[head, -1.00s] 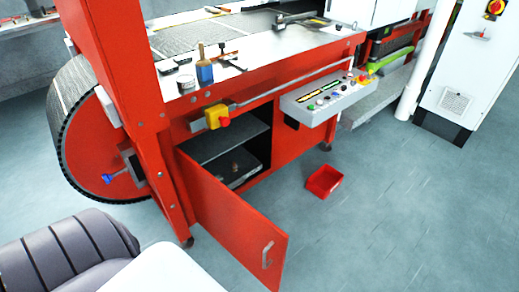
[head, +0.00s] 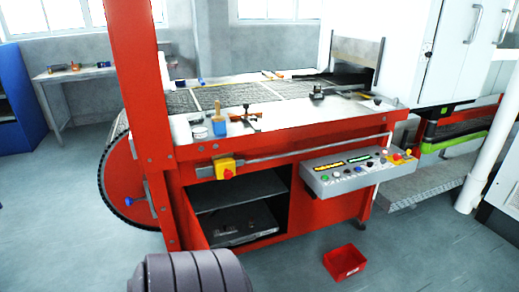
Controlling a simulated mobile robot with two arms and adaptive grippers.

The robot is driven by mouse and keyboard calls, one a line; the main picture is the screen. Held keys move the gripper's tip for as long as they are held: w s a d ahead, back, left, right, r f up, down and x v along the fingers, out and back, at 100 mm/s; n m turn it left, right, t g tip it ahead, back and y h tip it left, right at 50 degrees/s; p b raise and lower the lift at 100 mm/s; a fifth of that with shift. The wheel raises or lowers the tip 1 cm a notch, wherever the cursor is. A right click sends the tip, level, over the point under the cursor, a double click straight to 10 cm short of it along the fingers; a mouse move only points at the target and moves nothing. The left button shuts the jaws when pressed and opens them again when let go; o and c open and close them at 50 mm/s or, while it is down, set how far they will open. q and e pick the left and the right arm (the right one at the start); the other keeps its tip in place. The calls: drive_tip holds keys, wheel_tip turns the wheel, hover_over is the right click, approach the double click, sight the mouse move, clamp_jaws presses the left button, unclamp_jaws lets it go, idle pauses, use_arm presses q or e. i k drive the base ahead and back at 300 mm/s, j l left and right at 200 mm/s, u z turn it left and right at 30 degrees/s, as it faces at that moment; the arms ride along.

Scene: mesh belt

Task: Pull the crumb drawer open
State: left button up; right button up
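The red belt machine (head: 330,200) stands ahead, with an open dark compartment under its worktop. Inside are a grey shelf (head: 235,192) and, at the bottom, a dark tray-like part (head: 245,232) with small pieces on it. I cannot tell whether this part is the crumb drawer, and no other drawer is clearly recognisable. The compartment's door is not clearly visible now. Neither of my grippers is in view. A dark ribbed part at the bottom edge hides the floor in front of the compartment's left side.
A red bin (head: 345,262) lies on the floor, right of the compartment. A grey control panel (head: 358,172) juts from the machine's front, and a yellow switch box (head: 225,168) sits above the opening. Floor at lower right is clear.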

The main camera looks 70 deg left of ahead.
sight(239, 215)
drive_tip(key=i+u, duration=0.55)
drive_tip(key=u, duration=0.2)
drive_tip(key=i+l+u, duration=0.1)
drive_tip(key=i+u, duration=0.25)
drive_tip(key=k, duration=0.1)
